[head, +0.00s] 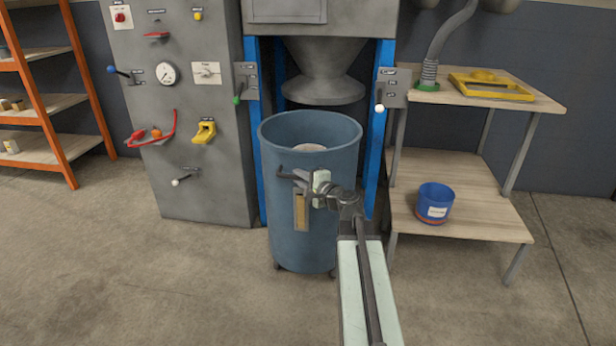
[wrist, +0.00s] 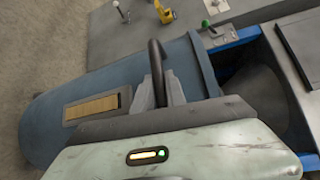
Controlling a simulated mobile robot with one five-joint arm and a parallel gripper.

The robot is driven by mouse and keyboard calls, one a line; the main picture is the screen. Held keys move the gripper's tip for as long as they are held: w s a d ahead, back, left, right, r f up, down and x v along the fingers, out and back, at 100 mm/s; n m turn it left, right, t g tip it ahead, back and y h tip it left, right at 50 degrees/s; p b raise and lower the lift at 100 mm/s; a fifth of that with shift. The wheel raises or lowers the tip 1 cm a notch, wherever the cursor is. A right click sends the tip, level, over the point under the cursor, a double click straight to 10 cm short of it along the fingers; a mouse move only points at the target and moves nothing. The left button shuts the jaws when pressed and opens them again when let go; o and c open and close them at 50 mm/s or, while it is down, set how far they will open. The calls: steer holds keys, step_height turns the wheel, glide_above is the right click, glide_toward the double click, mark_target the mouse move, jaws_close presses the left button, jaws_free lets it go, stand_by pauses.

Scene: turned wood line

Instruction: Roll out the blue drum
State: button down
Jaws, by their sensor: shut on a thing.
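The blue drum (head: 290,230) is a tall, open-topped cylinder standing upright on small feet or casters in front of the machine's blue frame. A pale round thing shows inside its rim. A small tan window strip is on its front. My gripper (head: 299,177) is at the upper front of the drum, shut on its dark bar handle. In the wrist view the handle (wrist: 156,70) rises between the jaws, with the drum (wrist: 60,110) behind, lying sideways in that picture. The exact contact of the fingertips is partly hidden.
A grey cone outlet (head: 323,75) hangs above and behind the drum, between blue posts. A grey control cabinet (head: 210,130) stands left. A wooden two-tier table (head: 460,185) stands close on the right with a small blue bucket (head: 435,203). The floor in front is clear.

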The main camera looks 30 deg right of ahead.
steer(key=shift+s+a, duration=0.1)
steer(key=shift+a, duration=0.1)
steer(key=c, duration=1.4)
jaws_free()
steer(key=shift+a, duration=0.1)
steer(key=shift+o, duration=0.2)
